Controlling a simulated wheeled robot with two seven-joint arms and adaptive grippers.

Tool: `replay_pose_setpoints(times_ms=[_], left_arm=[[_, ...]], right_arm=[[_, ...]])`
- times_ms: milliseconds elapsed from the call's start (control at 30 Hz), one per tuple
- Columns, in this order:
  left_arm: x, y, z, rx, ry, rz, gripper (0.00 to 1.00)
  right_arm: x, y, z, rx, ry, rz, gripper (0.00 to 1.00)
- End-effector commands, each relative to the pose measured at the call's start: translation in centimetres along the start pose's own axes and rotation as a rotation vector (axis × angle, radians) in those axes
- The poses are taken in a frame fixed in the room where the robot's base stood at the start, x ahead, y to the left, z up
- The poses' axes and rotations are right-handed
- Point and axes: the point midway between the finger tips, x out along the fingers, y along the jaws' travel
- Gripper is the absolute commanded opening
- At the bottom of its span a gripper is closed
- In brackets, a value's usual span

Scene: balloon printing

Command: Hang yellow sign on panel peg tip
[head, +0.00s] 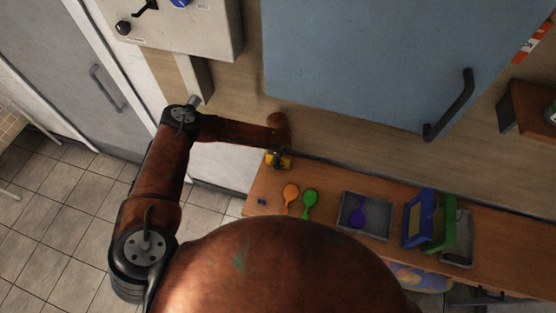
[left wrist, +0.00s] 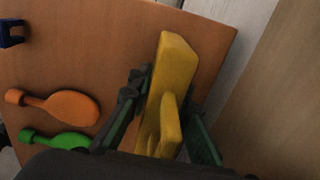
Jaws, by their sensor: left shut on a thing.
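The yellow sign (head: 285,162) is at the left end of the wooden table, small and mostly covered by my left gripper (head: 277,156) in the head view. In the left wrist view the yellow sign (left wrist: 178,65) stands between the two dark fingers of my left gripper (left wrist: 163,105), which is shut on it. I cannot tell whether it touches the tabletop. A grey panel box (head: 222,35) hangs on the wall at the upper left, with a black lever (head: 147,6) and a black knob (head: 123,27). I cannot tell which part is the peg. My right gripper is not in view.
On the table (head: 262,182) lie an orange balloon shape (head: 291,192), a green one (head: 309,199) and a small blue piece (head: 262,202). A grey tray (head: 376,221) holds a purple one. Blue and green frames stand farther right. A blue cabinet (head: 360,60) hangs above.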

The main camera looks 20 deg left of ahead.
Motion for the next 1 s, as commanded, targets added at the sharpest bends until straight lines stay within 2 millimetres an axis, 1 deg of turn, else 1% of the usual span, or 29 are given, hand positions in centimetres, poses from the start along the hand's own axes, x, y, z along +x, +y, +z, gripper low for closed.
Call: replay_pose_setpoints(times_ms=[233, 367, 400, 633, 867, 1000], left_arm=[[0.11, -0.02, 0.03, 0.000, 0.000, -0.001, 0.00], [0.50, -0.03, 0.03, 0.000, 0.000, -0.001, 0.00], [0.48, -0.05, 0.05, 0.000, -0.001, -0.001, 0.20], [0.41, -0.04, 0.04, 0.000, -0.001, -0.001, 0.35], [0.41, -0.03, 0.05, 0.000, -0.001, -0.001, 0.36], [0.50, -0.06, 0.06, 0.001, -0.002, -0.002, 0.36]], right_arm=[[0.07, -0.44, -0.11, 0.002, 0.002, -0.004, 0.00], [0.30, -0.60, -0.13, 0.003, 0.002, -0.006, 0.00], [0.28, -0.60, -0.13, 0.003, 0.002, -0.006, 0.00], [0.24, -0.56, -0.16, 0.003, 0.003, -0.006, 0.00], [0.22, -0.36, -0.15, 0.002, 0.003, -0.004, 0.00], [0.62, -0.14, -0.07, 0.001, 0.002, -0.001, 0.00]])
